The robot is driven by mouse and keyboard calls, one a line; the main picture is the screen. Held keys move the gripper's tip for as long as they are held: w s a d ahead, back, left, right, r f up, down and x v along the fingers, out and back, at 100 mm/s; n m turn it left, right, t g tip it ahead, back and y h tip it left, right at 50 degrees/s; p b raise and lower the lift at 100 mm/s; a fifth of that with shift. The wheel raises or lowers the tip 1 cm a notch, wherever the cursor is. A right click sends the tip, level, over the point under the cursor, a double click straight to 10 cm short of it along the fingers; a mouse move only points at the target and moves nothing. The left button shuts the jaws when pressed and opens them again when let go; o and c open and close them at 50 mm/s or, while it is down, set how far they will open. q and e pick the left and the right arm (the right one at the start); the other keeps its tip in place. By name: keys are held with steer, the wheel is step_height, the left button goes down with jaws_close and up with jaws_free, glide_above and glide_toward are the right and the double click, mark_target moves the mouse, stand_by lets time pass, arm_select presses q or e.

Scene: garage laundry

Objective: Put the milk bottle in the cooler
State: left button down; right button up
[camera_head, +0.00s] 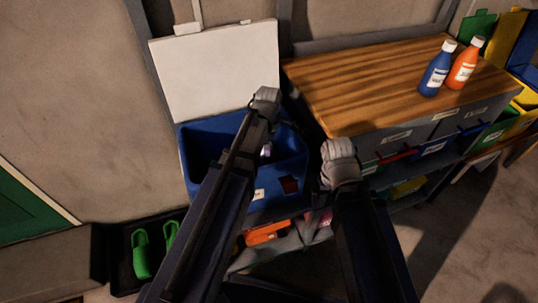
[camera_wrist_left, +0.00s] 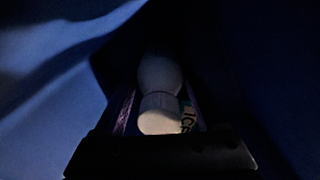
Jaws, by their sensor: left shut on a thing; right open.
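The milk bottle (camera_wrist_left: 160,110), white with a pale cap, sits between the fingers of my left gripper (camera_wrist_left: 155,85) in the dark left wrist view. My left gripper is shut on it, with blue walls around. In the head view the left arm reaches into the blue cooler (camera_head: 291,166), whose white lid (camera_head: 215,70) stands open. There the arm mostly hides the bottle, and I cannot tell whether it touches the cooler floor. My right gripper (camera_head: 340,160) is open and empty, right of the cooler by the wooden counter; its fingertips are hard to make out.
The wooden-topped cabinet (camera_head: 375,75) stands right of the cooler, with a blue bottle (camera_head: 436,70) and an orange bottle (camera_head: 464,65) on it. Colored bins (camera_head: 497,130) are at the far right. A dark tray (camera_head: 122,265) with green items lies at lower left.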

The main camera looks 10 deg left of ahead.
arm_select(q)
steer(key=shift+r, duration=0.1)
steer(key=shift+f, duration=0.35)
jaws_free()
steer(key=shift+r, duration=0.1)
step_height(320, 180, up, 12)
steer(key=p, duration=1.2)
steer(key=shift+s+r, duration=0.1)
steer(key=shift+r, duration=0.15)
steer(key=shift+f, duration=0.15)
step_height(320, 180, down, 12)
steer(key=b, duration=1.2)
steer(key=shift+f, duration=0.2)
